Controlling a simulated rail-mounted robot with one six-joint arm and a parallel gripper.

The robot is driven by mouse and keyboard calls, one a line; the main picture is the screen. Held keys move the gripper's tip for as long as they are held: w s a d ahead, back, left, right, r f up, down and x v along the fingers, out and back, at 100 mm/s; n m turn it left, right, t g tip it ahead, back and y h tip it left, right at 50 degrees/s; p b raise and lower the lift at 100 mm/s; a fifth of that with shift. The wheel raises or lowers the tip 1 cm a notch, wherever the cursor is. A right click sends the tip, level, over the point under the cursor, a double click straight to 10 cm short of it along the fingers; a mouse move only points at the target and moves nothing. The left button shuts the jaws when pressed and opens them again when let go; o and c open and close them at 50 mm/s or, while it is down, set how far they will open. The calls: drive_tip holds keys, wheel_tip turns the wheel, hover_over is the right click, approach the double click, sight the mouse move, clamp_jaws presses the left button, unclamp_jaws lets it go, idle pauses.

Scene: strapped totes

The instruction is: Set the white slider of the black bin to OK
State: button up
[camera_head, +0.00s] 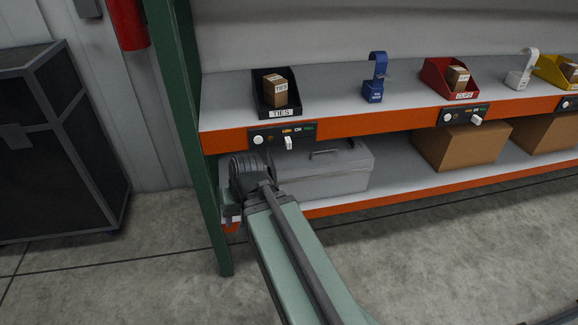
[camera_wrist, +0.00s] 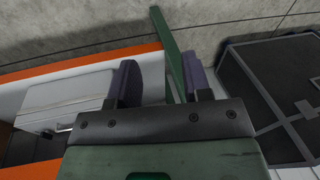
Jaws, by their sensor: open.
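The black bin (camera_head: 264,108), labelled TIES, stands on the upper shelf at the left and holds a small brown carton (camera_head: 275,91). Below it, a dark panel (camera_head: 270,137) on the orange shelf edge carries the marks LOW, OK and FULL. Its white slider (camera_head: 289,143) appears near LOW, left of OK. My gripper (camera_wrist: 162,72) is open and empty in the wrist view, its two dark fingers apart. In the head view my wrist is below and left of the slider, by the lower shelf, and mostly hides the fingers. The wrist view does not show the slider.
A green post (camera_head: 190,130) stands close left of my wrist; it also shows between the fingers (camera_wrist: 174,55). A grey toolbox (camera_head: 335,170) lies on the lower shelf. Further right are a blue holder (camera_head: 374,80), a red bin (camera_head: 440,80) and a second slider panel (camera_head: 455,117).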

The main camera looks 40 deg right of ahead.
drive_tip(key=w+d+f+m+t+y+b, duration=0.1)
drive_tip(key=w+d+f+m+t+b, duration=0.3)
drive_tip(key=f, duration=0.4)
drive_tip(key=m+t+h+b, duration=0.6)
drive_tip(key=m+t+h, duration=0.5)
drive_tip(key=m, duration=2.3)
approach(289, 145)
drive_tip(key=g, duration=0.1)
drive_tip(key=shift+h, duration=0.3)
drive_tip(key=x, duration=1.1)
drive_tip(key=shift+w+a+r, duration=0.15)
drive_tip(key=shift+a+r, duration=0.05)
drive_tip(key=shift+r, duration=0.1)
clamp_jaws()
